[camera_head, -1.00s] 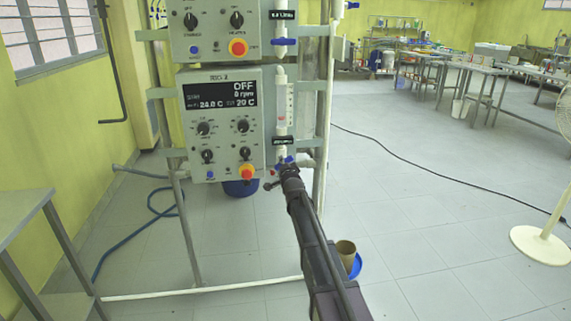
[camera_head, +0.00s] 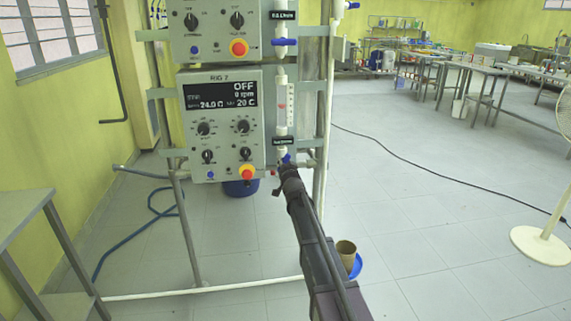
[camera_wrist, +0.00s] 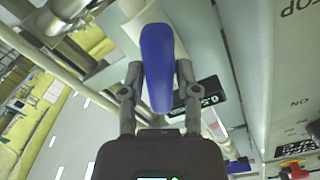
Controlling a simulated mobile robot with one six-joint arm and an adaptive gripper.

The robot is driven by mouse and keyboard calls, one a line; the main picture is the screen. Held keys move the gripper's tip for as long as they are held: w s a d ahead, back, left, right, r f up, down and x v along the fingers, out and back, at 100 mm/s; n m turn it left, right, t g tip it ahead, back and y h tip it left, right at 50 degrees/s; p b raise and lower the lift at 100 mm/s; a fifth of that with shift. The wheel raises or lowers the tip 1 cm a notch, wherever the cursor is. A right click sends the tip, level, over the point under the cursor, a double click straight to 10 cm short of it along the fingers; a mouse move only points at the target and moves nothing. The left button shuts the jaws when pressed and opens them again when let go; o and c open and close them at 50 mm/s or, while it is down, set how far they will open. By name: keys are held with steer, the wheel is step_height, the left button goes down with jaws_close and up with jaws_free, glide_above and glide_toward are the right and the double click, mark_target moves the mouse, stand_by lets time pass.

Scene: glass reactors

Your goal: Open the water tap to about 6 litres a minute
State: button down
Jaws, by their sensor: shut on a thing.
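The water tap's blue lever handle (camera_wrist: 157,65) shows in the middle of the wrist view, between the two fingers of my gripper (camera_wrist: 158,78). The fingers are shut on it from both sides. In the head view my gripper (camera_head: 287,170) is at the lower end of the white pipe, right of the lower control box. Only a small blue part of the handle (camera_head: 286,158) shows there; the rest is hidden. A clear flow tube with a scale (camera_head: 283,104) stands above it. A small dark label (camera_head: 283,141) sits just above the tap; its text is too small to read.
The lower control box (camera_head: 222,120) reads OFF and 0 rpm, with a red stop button (camera_head: 246,172) near my gripper. Another blue tap handle (camera_head: 285,41) is higher up. A steel frame post (camera_head: 325,100) stands close on the right. Open floor lies to the right.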

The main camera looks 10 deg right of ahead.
steer(key=shift+c, duration=2.4)
jaws_free()
steer(key=shift+s, duration=0.1)
steer(key=s, duration=1.1)
steer(key=shift+s, duration=0.4)
